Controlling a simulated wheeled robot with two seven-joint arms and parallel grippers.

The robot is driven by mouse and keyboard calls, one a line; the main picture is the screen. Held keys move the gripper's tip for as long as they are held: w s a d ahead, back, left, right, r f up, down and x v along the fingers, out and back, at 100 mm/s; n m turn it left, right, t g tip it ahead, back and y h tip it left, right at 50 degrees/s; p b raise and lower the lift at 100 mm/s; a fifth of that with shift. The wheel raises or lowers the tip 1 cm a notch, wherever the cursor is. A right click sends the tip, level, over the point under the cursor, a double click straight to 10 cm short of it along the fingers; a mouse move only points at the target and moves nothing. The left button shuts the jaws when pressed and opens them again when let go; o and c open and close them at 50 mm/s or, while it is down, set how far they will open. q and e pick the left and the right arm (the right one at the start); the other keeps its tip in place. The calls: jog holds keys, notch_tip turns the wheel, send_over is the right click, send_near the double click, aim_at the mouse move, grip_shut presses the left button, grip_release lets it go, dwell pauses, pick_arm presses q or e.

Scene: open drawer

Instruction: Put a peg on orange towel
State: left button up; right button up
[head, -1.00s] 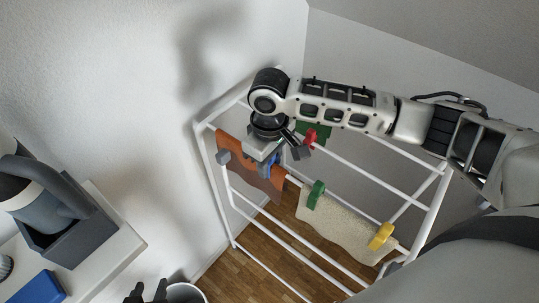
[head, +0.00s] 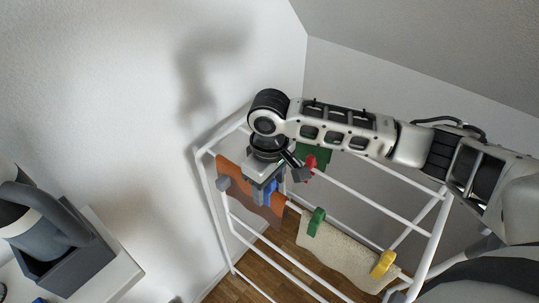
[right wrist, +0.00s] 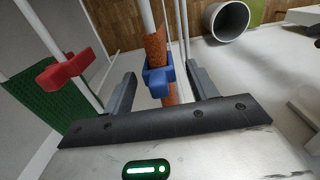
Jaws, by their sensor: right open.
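The orange towel (head: 243,178) hangs over the left end of the front rail of a white drying rack. A blue peg (right wrist: 158,76) sits on the rail at the orange towel in the right wrist view; it also shows in the head view (head: 270,191), partly hidden by my gripper. My right gripper (right wrist: 160,88) is open, with one finger on each side of the blue peg and visible gaps between. In the head view my right gripper (head: 262,180) is over the orange towel and hides part of it. My left gripper is out of view.
A beige towel (head: 340,250) with a green peg (head: 316,222) and a yellow peg (head: 383,264) hangs to the right. A red peg (right wrist: 61,72) is on a green towel (right wrist: 48,100) behind. White rack rails (head: 370,185) surround my gripper. A grey bin (right wrist: 229,20) stands beyond.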

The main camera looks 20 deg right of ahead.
notch_tip(320, 180, up, 14)
dwell(0.3)
